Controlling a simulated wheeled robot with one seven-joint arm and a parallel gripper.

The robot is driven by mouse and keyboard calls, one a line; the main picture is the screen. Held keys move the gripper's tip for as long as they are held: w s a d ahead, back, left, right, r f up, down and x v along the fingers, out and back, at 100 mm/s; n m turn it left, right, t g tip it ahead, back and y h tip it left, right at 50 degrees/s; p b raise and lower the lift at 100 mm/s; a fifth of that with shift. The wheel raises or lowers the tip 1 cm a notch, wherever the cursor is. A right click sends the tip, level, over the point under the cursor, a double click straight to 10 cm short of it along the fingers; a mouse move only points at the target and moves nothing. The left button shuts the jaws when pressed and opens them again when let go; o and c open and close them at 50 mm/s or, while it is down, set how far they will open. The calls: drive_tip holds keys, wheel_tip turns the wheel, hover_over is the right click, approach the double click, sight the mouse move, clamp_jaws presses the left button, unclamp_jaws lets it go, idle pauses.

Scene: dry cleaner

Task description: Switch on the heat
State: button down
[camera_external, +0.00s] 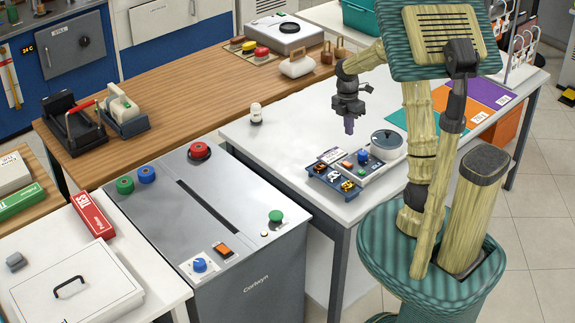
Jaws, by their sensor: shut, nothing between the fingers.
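My gripper (349,126) points down, shut and empty, above the white table, just behind a small control panel (338,172). That panel has a blue knob (363,155), an orange-red switch (347,164) and several small coloured parts on a dark blue front section. Beside it on the right is a round grey-lidded unit (388,139). A grey cabinet (275,287) stands left of the table, with an orange rocker switch (222,249), a blue knob (200,265), and green and red buttons on top. I cannot read which control is for heat, nor any switch's position.
A wooden counter (190,85) behind holds irons and a scale-like box (290,33). Coloured sheets (488,95) lie at right. The table between gripper and white-topped object is clear.

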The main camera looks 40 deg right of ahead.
sight(350, 165)
drive_tip(key=f, duration=0.4)
drive_tip(key=s+f, duration=0.1)
drive_tip(key=f, duration=0.7)
drive_tip(key=shift+s+b, duration=0.25)
drive_tip(key=shift+b, duration=0.1)
drive_tip(key=shift+f, duration=0.1)
drive_tip(key=shift+w+r+p, duration=0.2)
drive_tip(key=shift+w+p, duration=0.55)
drive_tip(key=shift+p, duration=0.05)
drive_tip(key=r+p, duration=0.2)
drive_tip(key=p, duration=0.1)
drive_tip(key=r+p, duration=0.1)
drive_tip(key=r, duration=0.1)
drive_tip(key=shift+s, duration=0.25)
wheel_tip(350, 165, up, 10)
drive_tip(key=s, duration=0.1)
